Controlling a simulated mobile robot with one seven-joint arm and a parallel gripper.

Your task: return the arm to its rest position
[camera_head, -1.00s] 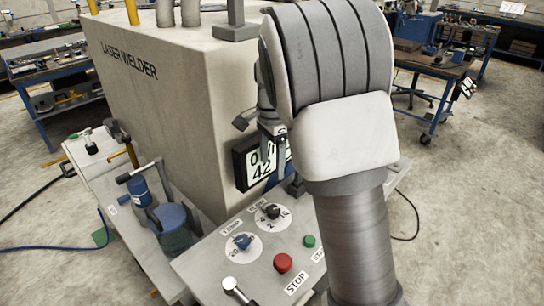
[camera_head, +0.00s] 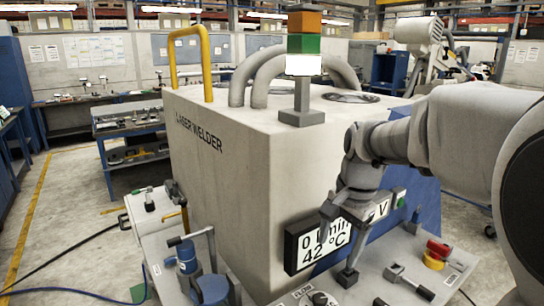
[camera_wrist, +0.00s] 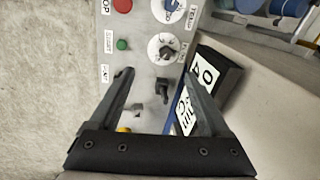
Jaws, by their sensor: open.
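My arm (camera_head: 455,125) reaches in from the right edge of the head view, bent, with its wrist in front of the grey laser welder (camera_head: 235,150). My gripper (camera_head: 338,245) points down in front of the black-framed display (camera_head: 318,240), covering part of it. In the wrist view my gripper (camera_wrist: 157,75) has its two fingers wide apart, with nothing between them but the control panel (camera_wrist: 145,70) beyond. Whether a finger touches the display or panel cannot be told. The black switch (camera_wrist: 162,90) shows between the fingers.
The panel carries a red button (camera_wrist: 122,5), a green button (camera_wrist: 122,44) and a black knob (camera_wrist: 163,48). A signal tower (camera_head: 304,60) and hoses stand on the welder. Floor is open at left.

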